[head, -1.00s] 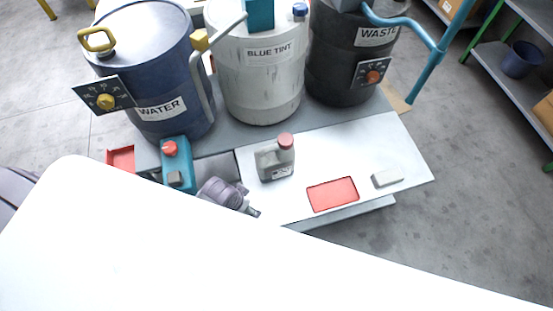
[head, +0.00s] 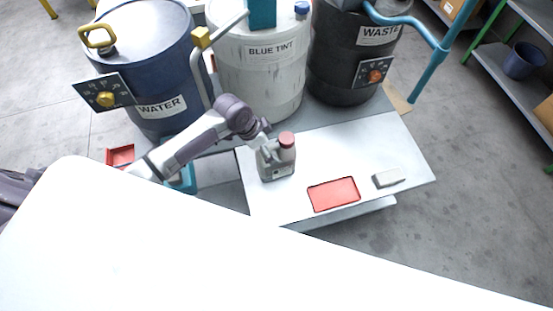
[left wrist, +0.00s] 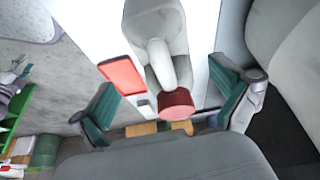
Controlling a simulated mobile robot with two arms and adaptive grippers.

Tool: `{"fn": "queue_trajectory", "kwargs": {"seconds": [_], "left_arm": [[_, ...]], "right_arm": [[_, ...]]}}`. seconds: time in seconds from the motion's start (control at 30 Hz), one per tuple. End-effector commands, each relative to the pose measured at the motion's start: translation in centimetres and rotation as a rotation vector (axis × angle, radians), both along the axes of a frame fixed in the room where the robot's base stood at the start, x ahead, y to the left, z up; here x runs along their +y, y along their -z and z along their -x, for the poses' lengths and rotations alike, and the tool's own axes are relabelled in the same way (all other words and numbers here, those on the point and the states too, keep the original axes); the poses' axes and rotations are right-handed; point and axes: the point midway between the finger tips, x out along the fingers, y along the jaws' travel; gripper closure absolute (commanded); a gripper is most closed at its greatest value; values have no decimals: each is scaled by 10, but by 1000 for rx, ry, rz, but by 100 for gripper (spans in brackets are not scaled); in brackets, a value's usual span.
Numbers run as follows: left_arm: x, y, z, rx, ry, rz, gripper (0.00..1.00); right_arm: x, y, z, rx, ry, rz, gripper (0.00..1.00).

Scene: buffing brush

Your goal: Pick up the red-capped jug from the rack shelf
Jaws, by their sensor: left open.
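The grey jug (head: 276,163) with a red cap (head: 286,139) stands upright on the white shelf (head: 330,150). My left gripper (head: 262,148) is at the jug's upper left side in the head view. In the left wrist view the jug (left wrist: 160,40) and its red cap (left wrist: 177,103) lie between the two teal-padded fingers of my left gripper (left wrist: 165,105). The fingers are spread wide, with a visible gap on both sides of the jug. My right gripper does not show.
A red tray (head: 334,194) and a pale block (head: 388,178) lie right of the jug. The WATER drum (head: 150,60), BLUE TINT drum (head: 262,75) and WASTE drum (head: 345,75) stand behind. My arm mostly covers a teal container (head: 184,182) at left.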

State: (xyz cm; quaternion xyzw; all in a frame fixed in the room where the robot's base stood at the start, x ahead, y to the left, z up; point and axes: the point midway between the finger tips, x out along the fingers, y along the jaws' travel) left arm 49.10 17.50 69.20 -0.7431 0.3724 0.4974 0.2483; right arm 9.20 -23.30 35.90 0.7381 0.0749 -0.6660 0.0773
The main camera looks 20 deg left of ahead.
Motion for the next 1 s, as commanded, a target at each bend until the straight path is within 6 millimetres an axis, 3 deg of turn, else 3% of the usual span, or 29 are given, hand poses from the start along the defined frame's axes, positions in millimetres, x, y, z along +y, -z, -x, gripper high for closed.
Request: {"fn": "queue_trajectory", "kwargs": {"seconds": [0.27,0.5,0.83,1.0], "left_arm": [[-6,21,-6,0,-1,0,0],[-13,54,-16,1,-3,1,0],[-15,61,-18,-1,-2,-1,0],[-15,61,-18,-1,-2,-1,27]], "right_arm": [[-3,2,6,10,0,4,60],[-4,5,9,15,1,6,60],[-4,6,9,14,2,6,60],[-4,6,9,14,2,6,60]]}}
